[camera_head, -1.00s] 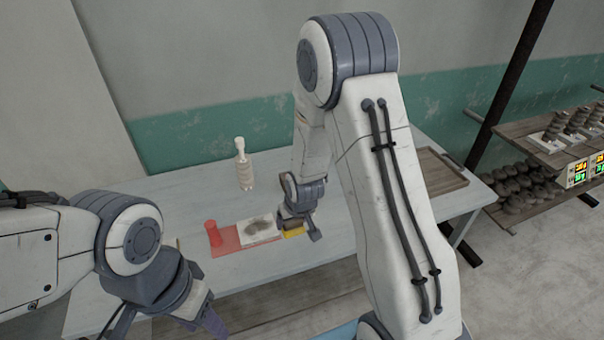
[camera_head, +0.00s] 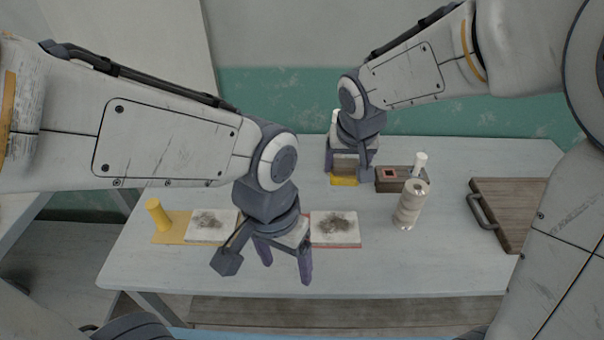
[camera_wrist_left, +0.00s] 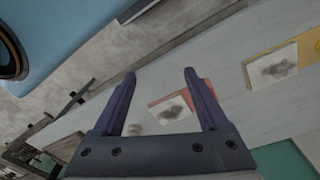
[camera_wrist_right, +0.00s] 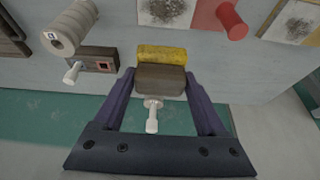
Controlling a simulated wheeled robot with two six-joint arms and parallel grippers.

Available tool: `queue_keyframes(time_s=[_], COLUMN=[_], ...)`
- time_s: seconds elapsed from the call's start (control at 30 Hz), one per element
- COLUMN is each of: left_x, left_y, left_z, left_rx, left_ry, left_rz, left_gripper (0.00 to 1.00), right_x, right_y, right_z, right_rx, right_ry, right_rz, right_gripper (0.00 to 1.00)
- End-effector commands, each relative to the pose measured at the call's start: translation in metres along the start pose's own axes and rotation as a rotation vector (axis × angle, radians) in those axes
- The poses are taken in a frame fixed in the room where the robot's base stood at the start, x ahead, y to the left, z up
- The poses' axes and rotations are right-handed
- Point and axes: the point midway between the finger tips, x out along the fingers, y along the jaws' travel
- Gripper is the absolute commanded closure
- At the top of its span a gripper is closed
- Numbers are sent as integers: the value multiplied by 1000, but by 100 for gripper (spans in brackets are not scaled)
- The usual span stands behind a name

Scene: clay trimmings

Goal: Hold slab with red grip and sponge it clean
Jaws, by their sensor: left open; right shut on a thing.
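The slab with the red grip, a white tile with a dark smear (camera_head: 335,228), lies on a red board on the table. In the head view my left gripper hides the red grip; it shows upright in the right wrist view (camera_wrist_right: 232,20). My left gripper (camera_head: 285,262) is open and empty, beside the slab on its left. It also shows in the left wrist view (camera_wrist_left: 160,80), with the red board (camera_wrist_left: 204,90) between and beyond its fingers. My right gripper (camera_head: 349,172) is shut on a wood-backed yellow sponge (camera_wrist_right: 160,53), behind the slab. I cannot tell whether the sponge touches the table.
A second smeared slab (camera_head: 208,225) lies on a yellow board with a yellow grip (camera_head: 157,216) at left. A wooden tray (camera_head: 510,205) lies farther right.

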Motion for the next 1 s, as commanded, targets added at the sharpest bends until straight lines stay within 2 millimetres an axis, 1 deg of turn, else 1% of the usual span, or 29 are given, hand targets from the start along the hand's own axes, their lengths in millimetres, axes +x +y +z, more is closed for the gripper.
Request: queue_keyframes(time_s=[0.03, 0.07, 0.1, 0.17, 0.2, 0.3, 0.4, 0.5, 0.6, 0.77, 0.87, 1.0], left_x=[0, 0, 1, 4, 6, 15, 24, 33, 39, 48, 60, 85], left_y=[-7, -12, -20, -32, -41, -66, -90, -109, -122, -128, -128, -130], left_z=[-18, -28, -44, -67, -82, -115, -141, -159, -170, -175, -174, -173], left_rx=[-97, -162, -252, -393, -485, -700, -883, -1018, -1102, -1149, -1149, -1148], left_ry=[-5, -6, -6, -7, -7, -7, -4, 0, 3, 4, 2, 1], left_rz=[-8, -13, -20, -29, -36, -52, -65, -74, -81, -84, -85, -85], left_gripper=[24, 24, 24, 24, 24, 24, 24, 24, 24, 24, 24, 24], right_x=[0, 0, 0, 0, 0, 0, 0, 1, 1, 1, 1, 1], right_y=[-3, -4, -5, -6, -6, -6, -6, -6, -5, -4, -4, -4], right_z=[0, -1, -1, -1, -1, -1, -1, -1, -1, -1, -1, -1], right_rx=[-4, -6, -7, -8, -9, -10, -10, -9, -8, -6, -6, -6], right_ry=[0, 0, 0, 0, 0, 0, 0, 0, 0, 0, 0, 0], right_rz=[-2, -2, -3, -4, -4, -5, -5, -4, -4, -3, -3, -3], right_gripper=[70, 70, 70, 70, 70, 70, 70, 70, 70, 70, 70, 70])
